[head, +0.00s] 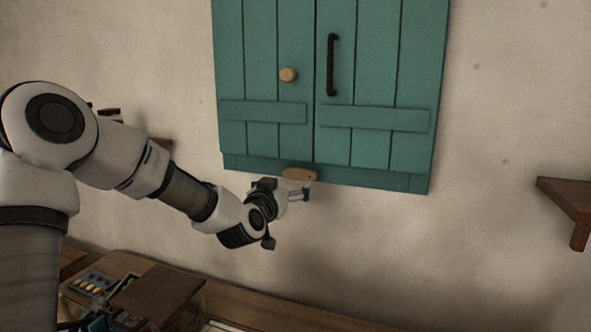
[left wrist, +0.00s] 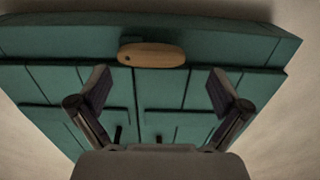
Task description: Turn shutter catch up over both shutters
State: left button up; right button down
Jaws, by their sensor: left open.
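Two teal shutters hang closed side by side on the wall, the left shutter (head: 262,60) with a round wooden knob (head: 288,74) and the right shutter (head: 380,70) with a black bar handle (head: 332,65). The shutter catch (head: 299,174), a light wooden bar with a dark pivot spot near one end, lies about level on the bottom rail, below the seam. It also shows in the left wrist view (left wrist: 158,54), beyond the fingertips. My left gripper (head: 303,193) is open and empty just below the catch, apparently apart from it. My right gripper is not in view.
A dark wooden wall shelf (head: 566,198) juts out at the right. At the lower left stand a dark wooden board (head: 158,292) and a tray with small items (head: 92,284). The wall right of my left gripper is bare.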

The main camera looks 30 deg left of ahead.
aim_at(298, 172)
pick_arm(q)
jog(key=w+r+p, duration=0.1)
jog(key=d+r+p, duration=0.1)
jog(key=shift+w+d+r+t, duration=0.15)
jog(key=shift+w+r+t, duration=0.15)
jog(key=shift+w+r, duration=0.05)
jog(key=w, duration=0.1)
jog(key=w+a+f, duration=0.1)
jog(key=w, duration=0.1)
jog(key=w+a+f, duration=0.1)
jog(key=shift+w+p, duration=0.25)
jog(key=shift+p, duration=0.15)
jog(key=shift+s+r, duration=0.2)
jog(key=shift+s+d+r, duration=0.2)
jog(key=shift+s+d, duration=0.05)
jog(key=shift+d, duration=0.05)
jog(key=c, duration=0.3)
jog(key=shift+s+r, duration=0.15)
jog(key=shift+s, duration=0.05)
jog(key=c, duration=1.2)
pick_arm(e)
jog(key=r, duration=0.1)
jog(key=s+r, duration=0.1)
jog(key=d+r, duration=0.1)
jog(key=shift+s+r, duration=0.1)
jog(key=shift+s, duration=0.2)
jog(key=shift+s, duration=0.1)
